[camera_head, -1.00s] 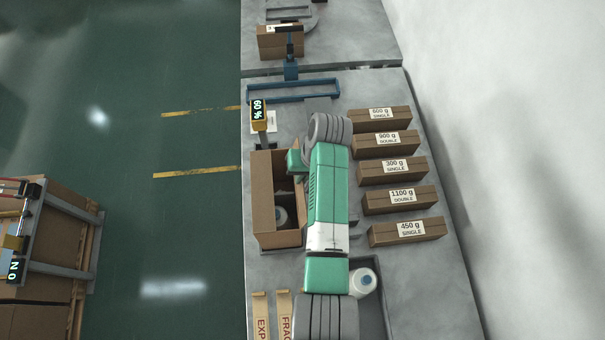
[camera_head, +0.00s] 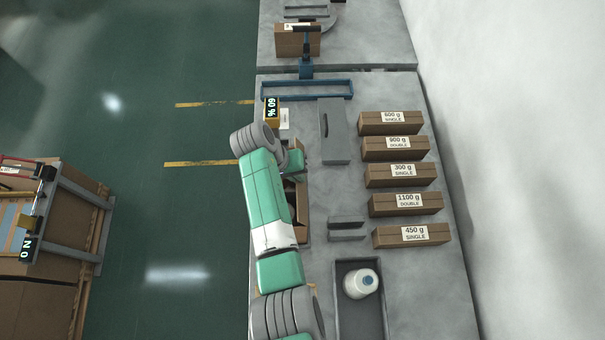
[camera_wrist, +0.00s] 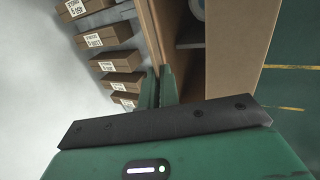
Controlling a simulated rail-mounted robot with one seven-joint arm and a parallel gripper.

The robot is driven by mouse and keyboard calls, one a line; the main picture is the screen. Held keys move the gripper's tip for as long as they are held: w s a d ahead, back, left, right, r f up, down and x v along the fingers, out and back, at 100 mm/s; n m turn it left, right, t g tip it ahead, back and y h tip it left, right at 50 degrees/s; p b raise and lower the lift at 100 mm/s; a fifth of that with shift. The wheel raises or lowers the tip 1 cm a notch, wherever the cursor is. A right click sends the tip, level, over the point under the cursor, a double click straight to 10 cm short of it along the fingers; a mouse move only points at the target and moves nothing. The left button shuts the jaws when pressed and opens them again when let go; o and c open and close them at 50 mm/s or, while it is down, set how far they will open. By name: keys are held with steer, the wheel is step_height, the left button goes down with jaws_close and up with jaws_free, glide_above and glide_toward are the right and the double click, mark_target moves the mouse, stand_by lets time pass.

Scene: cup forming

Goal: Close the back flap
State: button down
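The open carton (camera_head: 303,222) is mostly hidden behind my arm in the head view; only its right side shows. In the wrist view a wide upright cardboard panel (camera_wrist: 236,52) stands at the right, and the carton's narrow wall edge (camera_wrist: 151,35) is at its left. Between them is the dark inside with part of a round pale item (camera_wrist: 197,8). I cannot tell which panel is the back flap. My gripper (camera_wrist: 159,88) has its fingers close together with nothing seen between them, near the end of the wall edge. In the head view it is at the carton's far end (camera_head: 294,164).
Several labelled cartons (camera_head: 401,175) stand in a column on the right of the table. A grey tray (camera_head: 345,318) holds a white spool-like item (camera_head: 360,283). A grey block (camera_head: 333,130) and a blue frame (camera_head: 345,89) lie beyond the carton.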

mark_target(305, 184)
steer(key=a+f+h+b, duration=0.1)
steer(key=h+b, duration=0.1)
steer(key=a+f+h+b, duration=0.1)
steer(key=h+b, duration=0.1)
steer(key=b, duration=0.1)
steer(key=shift+s, duration=0.1)
steer(key=h+b, duration=0.1)
steer(key=b, duration=0.1)
steer(key=h+b, duration=0.2)
steer(key=shift+a+f, duration=0.35)
steer(key=shift+f, duration=0.05)
steer(key=c, duration=1.6)
jaws_free()
steer(key=shift+c, duration=0.2)
